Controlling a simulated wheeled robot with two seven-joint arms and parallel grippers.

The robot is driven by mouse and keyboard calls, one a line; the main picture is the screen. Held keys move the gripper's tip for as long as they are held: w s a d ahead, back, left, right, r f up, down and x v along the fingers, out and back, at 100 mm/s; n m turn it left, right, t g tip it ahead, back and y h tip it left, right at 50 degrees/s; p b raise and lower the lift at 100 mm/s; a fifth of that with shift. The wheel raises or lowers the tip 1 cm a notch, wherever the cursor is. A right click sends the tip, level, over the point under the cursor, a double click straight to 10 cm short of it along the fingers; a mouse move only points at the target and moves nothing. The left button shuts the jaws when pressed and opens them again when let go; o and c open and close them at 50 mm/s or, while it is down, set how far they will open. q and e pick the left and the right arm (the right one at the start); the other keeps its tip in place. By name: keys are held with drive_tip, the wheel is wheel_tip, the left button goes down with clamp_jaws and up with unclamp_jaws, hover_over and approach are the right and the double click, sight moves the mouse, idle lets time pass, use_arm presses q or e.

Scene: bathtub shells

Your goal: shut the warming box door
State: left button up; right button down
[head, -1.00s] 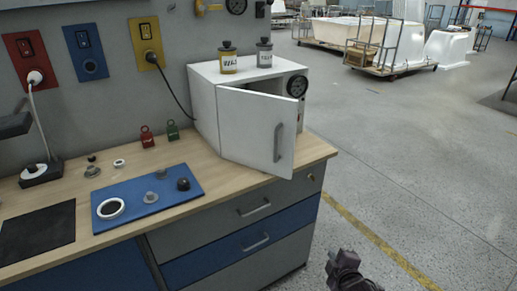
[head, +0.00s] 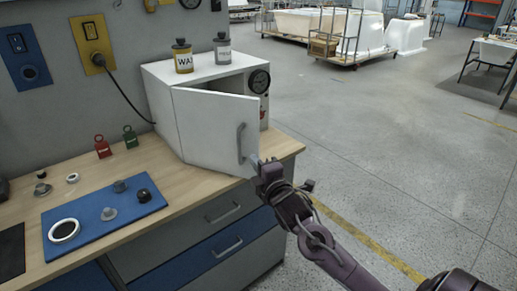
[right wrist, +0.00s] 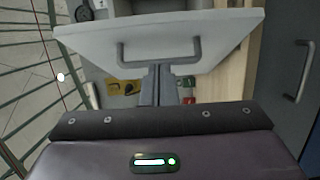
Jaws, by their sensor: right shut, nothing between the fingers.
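The warming box (head: 158,98) is a white cabinet at the back right of the bench. Its white door (head: 205,128) stands part-way open, hinged at the left, with a dark gap above it. A grey handle (head: 241,143) is near the door's free edge. My right gripper (head: 255,163) is shut and empty, its tips at the lower free-edge side of the door, by the handle. In the right wrist view the shut fingers (right wrist: 158,72) point at the door (right wrist: 225,38), close to its handle; contact cannot be told. My left gripper is not in view.
Two jars, yellow (head: 183,58) and grey (head: 222,50), stand on the box. A blue mat (head: 90,222) with small parts lies on the bench. Red (head: 102,147) and green (head: 130,137) tags stand left of the box. Floor to the right is open.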

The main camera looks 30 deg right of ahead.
sight(253, 145)
drive_tip(key=w+d, duration=0.1)
drive_tip(key=w+d+p, duration=0.1)
drive_tip(key=w, duration=0.1)
drive_tip(key=shift+w+d+r, duration=0.15)
drive_tip(key=shift+d, duration=0.05)
drive_tip(key=shift+w+d+p, duration=0.3)
drive_tip(key=shift+w+d, duration=0.05)
drive_tip(key=shift+d, duration=0.25)
